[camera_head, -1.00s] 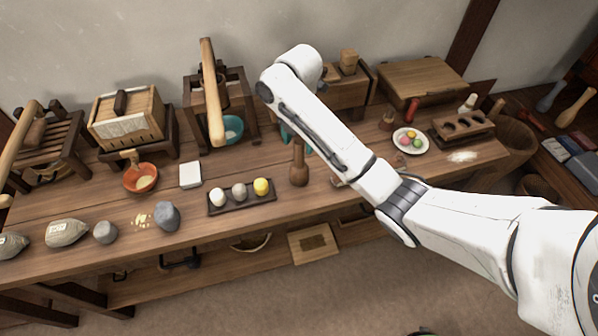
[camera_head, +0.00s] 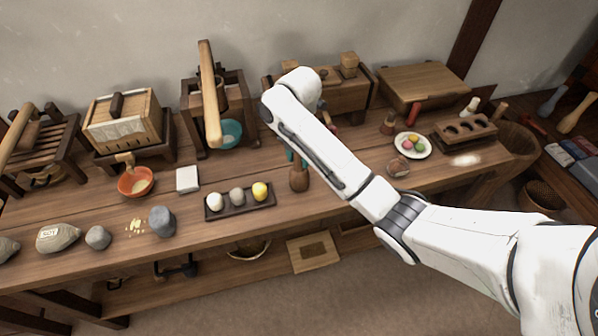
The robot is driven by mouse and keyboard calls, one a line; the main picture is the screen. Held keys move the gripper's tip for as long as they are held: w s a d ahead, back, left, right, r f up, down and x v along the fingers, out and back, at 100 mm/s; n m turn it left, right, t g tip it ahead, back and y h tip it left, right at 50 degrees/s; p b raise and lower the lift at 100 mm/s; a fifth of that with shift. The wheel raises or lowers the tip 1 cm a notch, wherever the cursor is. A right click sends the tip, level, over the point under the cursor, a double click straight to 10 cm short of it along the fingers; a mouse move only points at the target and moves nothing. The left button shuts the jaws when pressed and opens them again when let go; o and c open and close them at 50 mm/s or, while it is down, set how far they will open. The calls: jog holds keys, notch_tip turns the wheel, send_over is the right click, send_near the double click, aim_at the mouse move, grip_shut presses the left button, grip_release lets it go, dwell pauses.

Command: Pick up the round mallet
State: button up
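The round mallet (camera_head: 299,182) stands upright on the workbench, its round brown wooden head down and its handle up. It is just right of the dark tray (camera_head: 240,207). My gripper (camera_head: 297,158) is low over it, pointing down, with teal fingers at the handle, one showing on each side. The fingers and my white arm hide most of the handle. Whether the fingers press on the handle or stand a little apart from it I cannot tell. The mallet's head appears to rest on the bench top.
The dark tray holds three egg-like balls. A plate of coloured balls (camera_head: 412,144) and a brown round object (camera_head: 398,167) are to the right. A wooden press (camera_head: 216,110) with a teal bowl (camera_head: 229,132) stands behind. The bench's front edge is close below the mallet.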

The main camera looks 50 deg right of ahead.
grip_shut()
jog(key=shift+r, duration=0.15)
